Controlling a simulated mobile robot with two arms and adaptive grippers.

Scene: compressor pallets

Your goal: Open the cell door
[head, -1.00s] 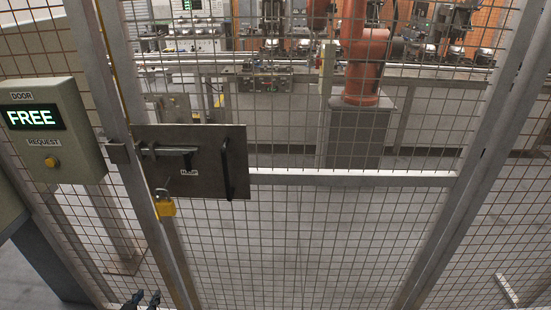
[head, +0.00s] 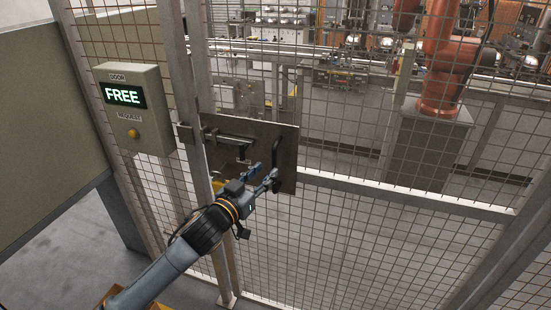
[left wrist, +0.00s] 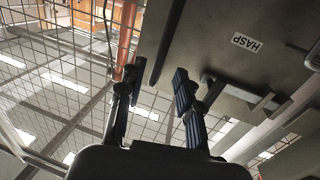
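The cell door is a mesh panel in a grey frame (head: 400,194). Its dark latch plate (head: 262,132) carries a bolt (head: 230,137) on the left and a black upright handle (head: 278,155) on the right. A yellow padlock (head: 218,186) is mostly hidden behind my left gripper (head: 264,176). That gripper is at the plate's lower part, close to the handle. In the left wrist view, its fingers (left wrist: 155,88) are apart, with a dark bar, apparently the handle, beside the left finger. A HASP label (left wrist: 246,42) shows there. My right gripper is out of view.
A door request box (head: 134,108) left of the door reads FREE and has a yellow button (head: 133,133). A green-grey panel (head: 45,130) stands at the far left. Behind the mesh are an orange robot (head: 447,65) on a pedestal and a conveyor line.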

